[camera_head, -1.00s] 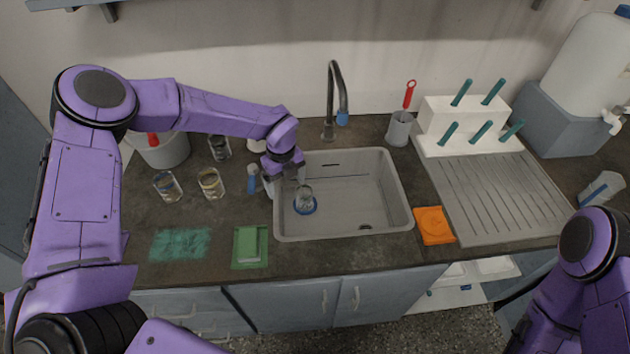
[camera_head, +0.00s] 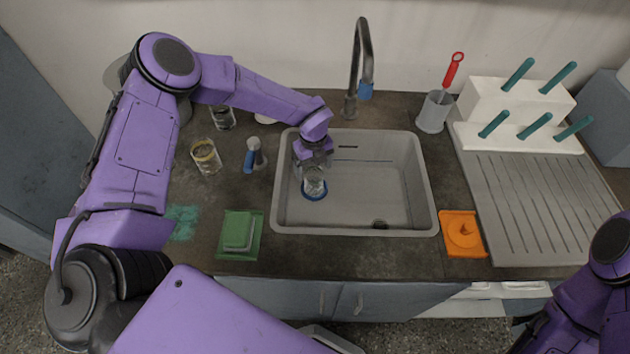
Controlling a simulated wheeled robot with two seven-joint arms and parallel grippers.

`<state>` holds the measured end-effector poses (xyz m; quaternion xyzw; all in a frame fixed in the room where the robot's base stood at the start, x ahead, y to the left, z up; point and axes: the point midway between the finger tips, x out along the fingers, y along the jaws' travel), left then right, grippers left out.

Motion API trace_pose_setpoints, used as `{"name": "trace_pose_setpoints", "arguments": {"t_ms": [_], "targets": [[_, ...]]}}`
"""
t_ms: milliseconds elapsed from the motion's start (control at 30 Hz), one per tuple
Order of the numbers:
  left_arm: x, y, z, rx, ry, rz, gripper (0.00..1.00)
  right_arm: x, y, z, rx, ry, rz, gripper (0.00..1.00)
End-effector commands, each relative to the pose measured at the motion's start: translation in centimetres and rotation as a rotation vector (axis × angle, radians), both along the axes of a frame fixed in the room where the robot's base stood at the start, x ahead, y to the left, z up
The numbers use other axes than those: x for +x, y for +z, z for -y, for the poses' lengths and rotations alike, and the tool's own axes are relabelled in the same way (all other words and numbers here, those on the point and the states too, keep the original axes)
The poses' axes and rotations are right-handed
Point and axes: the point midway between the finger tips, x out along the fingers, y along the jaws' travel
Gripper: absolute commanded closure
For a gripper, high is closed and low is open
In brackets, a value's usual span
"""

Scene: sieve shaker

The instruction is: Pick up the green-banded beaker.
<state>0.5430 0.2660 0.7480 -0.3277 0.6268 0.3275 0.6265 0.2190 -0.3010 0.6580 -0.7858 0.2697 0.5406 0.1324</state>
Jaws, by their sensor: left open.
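A clear glass beaker (camera_head: 314,184) stands upright in the left part of the sink (camera_head: 428,190), on a blue ring (camera_head: 314,195). I cannot make out a green band on it. My left gripper (camera_head: 315,166) points down into the sink, open, at the top of this beaker. I cannot tell whether its fingers touch the glass. Another beaker (camera_head: 206,156), with a yellowish band, stands on the counter left of the sink. A further glass (camera_head: 222,117) stands behind it, partly covered by my left arm. My right arm shows at the lower right, but its gripper is out of view.
A faucet (camera_head: 354,75) rises behind the sink. A blue-handled tool (camera_head: 250,160) lies left of the sink. A grey cup (camera_head: 434,112) and peg rack (camera_head: 525,110) stand at back right.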

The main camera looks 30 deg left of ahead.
Motion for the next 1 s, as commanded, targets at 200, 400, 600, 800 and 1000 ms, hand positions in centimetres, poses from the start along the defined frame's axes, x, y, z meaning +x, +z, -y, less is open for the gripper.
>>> {"name": "trace_pose_setpoints", "arguments": {"t_ms": [200,400,600,800,1000], "targets": [[-0.6,-3.5,0.3,0.002,-0.002,-0.003,0.13,0.0,1.7,0.0,0.0,0.0,0.0,0.48],[-0.4,-5.3,0.3,0.001,-0.002,0.001,0.13,0.0,1.7,0.0,0.0,0.0,0.0,0.48],[-0.4,-5.3,0.3,0.001,-0.003,0.001,0.29,0.0,1.7,0.0,0.0,0.0,0.0,0.48],[-0.4,-5.2,0.3,0.0,-0.003,0.001,0.72,0.0,1.7,0.0,0.0,0.0,0.0,0.48],[-0.4,-5.2,0.3,0.0,-0.003,0.001,0.73,0.0,1.6,0.0,0.0,0.0,0.0,0.48]]}}
